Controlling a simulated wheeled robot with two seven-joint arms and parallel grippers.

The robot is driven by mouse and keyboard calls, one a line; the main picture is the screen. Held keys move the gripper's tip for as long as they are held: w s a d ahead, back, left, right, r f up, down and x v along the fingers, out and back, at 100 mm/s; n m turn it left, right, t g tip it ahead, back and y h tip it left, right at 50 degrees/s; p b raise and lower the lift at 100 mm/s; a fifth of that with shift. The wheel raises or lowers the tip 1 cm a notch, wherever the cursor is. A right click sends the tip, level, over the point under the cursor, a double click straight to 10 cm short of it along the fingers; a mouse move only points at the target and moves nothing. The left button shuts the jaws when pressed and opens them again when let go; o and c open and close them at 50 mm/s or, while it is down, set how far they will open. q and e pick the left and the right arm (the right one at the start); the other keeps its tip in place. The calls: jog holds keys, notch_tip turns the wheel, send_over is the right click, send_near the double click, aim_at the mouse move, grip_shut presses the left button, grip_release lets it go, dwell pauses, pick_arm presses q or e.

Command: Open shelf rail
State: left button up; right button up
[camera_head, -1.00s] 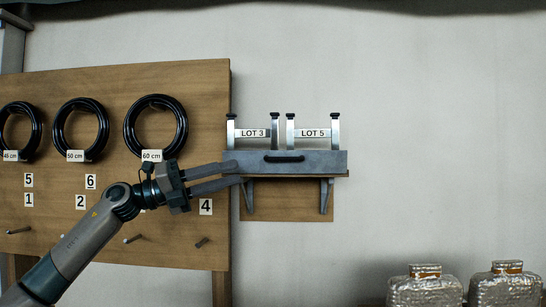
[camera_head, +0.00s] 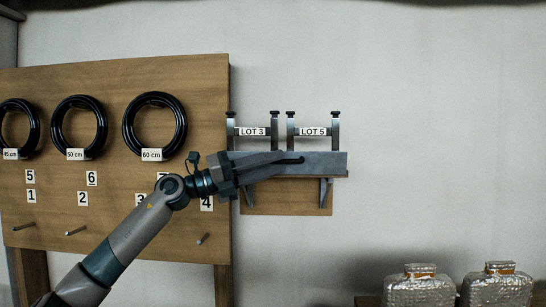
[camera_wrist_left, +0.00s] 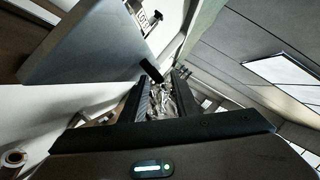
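A small grey wall shelf (camera_head: 328,165) has a front rail with a dark bar handle (camera_head: 294,160). Most of the handle is hidden behind my gripper; its right end shows. My left gripper (camera_head: 284,160) is in front of the rail, its fingertips at the handle. In the left wrist view the two fingers (camera_wrist_left: 160,85) stand apart, with the dark handle (camera_wrist_left: 151,70) at their tips and the grey rail (camera_wrist_left: 80,45) to the upper left. I cannot tell whether the fingers touch the handle. My right gripper is not in view.
Metal holders labelled LOT 3 (camera_head: 252,131) and LOT 5 (camera_head: 313,131) stand on the shelf. A wooden board (camera_head: 110,220) with black hose rings (camera_head: 154,126) and pegs is at the left. Silvery bottles (camera_head: 420,288) stand at the lower right. The wall on the right is clear.

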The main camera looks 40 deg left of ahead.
pick_arm(q)
jog(key=shift+w+d, duration=0.2)
jog(key=shift+c, duration=0.7)
grip_shut()
